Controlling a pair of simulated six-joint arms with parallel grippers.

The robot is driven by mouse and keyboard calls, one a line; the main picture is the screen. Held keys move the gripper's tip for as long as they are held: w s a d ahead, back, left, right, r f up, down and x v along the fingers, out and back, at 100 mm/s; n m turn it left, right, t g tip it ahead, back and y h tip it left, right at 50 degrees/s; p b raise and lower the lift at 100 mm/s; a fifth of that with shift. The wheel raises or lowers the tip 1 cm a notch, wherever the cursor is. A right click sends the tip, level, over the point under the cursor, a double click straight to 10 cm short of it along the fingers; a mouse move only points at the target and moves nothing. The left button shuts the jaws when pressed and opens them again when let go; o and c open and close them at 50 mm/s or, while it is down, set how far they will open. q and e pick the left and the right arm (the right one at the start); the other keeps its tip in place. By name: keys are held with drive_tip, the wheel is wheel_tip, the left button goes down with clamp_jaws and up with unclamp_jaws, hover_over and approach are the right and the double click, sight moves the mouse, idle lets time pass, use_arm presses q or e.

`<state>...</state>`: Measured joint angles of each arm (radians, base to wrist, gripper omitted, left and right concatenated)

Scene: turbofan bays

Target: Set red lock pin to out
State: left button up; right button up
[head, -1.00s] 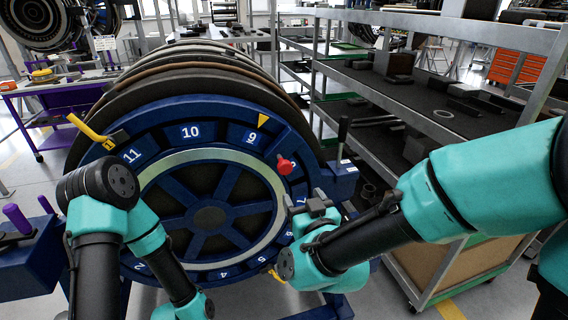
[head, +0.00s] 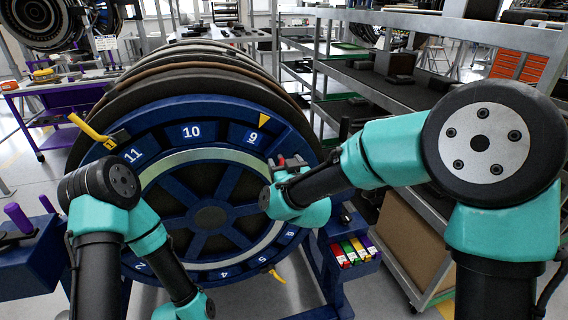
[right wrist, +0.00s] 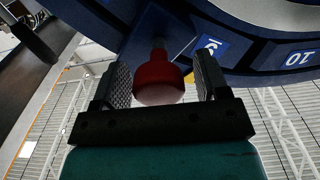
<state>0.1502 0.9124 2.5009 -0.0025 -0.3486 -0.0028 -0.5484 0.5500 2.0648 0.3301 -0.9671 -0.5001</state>
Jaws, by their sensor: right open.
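The red lock pin (right wrist: 160,76) has a round red knob on a shaft at the face of the blue numbered ring (head: 158,141). In the right wrist view its knob sits between the two open fingers of my right gripper (right wrist: 161,84), with gaps on both sides. In the head view my right gripper (head: 289,164) is at the ring's right side and hides most of the pin, with only a little red showing. My left arm crosses the ring's lower left, and its gripper is not in view.
A yellow triangle (head: 263,121) points at label 9. A yellow handle (head: 91,129) stands at the ring's upper left. Grey shelving (head: 430,34) stands at the right.

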drive_tip(key=shift+w+a, duration=0.1)
drive_tip(key=shift+w, duration=0.3)
drive_tip(key=shift+c, duration=0.2)
